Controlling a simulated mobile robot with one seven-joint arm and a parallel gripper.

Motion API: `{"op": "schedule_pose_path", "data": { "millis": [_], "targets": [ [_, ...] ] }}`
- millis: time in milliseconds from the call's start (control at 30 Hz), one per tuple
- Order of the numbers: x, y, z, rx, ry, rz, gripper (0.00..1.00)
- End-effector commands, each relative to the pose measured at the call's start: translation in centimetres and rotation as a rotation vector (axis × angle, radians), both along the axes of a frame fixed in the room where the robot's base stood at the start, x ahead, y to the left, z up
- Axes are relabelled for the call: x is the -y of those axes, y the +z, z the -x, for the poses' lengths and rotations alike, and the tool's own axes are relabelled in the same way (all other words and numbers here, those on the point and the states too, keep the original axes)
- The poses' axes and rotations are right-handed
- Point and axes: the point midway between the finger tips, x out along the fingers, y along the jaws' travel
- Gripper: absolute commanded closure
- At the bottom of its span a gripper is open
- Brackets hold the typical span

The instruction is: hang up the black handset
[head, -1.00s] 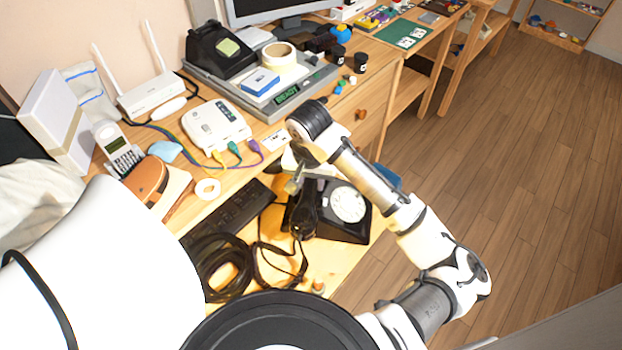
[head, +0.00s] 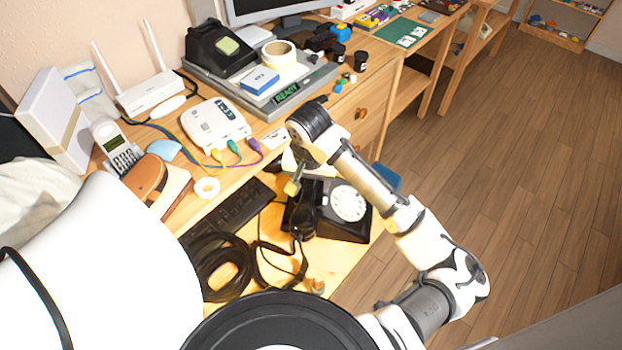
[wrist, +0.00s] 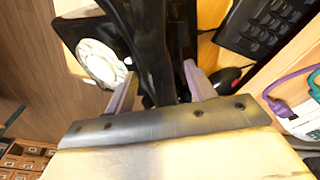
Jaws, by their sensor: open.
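The black dial phone (head: 349,203) with its white dial sits on the pulled-out shelf below the desktop; its dial also shows in the wrist view (wrist: 101,62). The black handset (head: 303,222) is at the phone's left side in the head view, partly hidden by my gripper. In the wrist view the handset (wrist: 152,40) runs between the two fingers of my gripper (wrist: 160,78). The fingers stand apart on either side of it, with a gap visible on the right. Whether the handset rests fully in its cradle cannot be told.
A coiled black cord (head: 222,268) lies on the shelf left of the phone, beside a dark keyboard (head: 240,207). A wooden knob (head: 317,286) is at the shelf's front. The desktop above holds a white router box (head: 215,124) and a cordless phone (head: 117,147).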

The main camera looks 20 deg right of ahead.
Motion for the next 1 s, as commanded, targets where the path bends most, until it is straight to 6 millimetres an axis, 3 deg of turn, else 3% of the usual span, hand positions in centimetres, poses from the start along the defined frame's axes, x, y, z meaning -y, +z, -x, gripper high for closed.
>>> {"op": "schedule_pose_path", "data": {
  "millis": [167, 267, 500, 700, 1000],
  "targets": [
    [-0.1, 1.1, 0.0, 0.003, 0.002, -0.001, 0.46],
    [-0.2, 2.7, 0.2, 0.004, 0.001, 0.0, 0.46],
    [-0.3, 8.5, 0.8, 0.004, 0.002, 0.008, 0.46],
    [-0.6, 11.9, 1.2, 0.002, 0.001, 0.005, 0.46],
    [-0.7, 13.8, 1.5, 0.001, 0.0, 0.0, 0.46]
  ]
}}
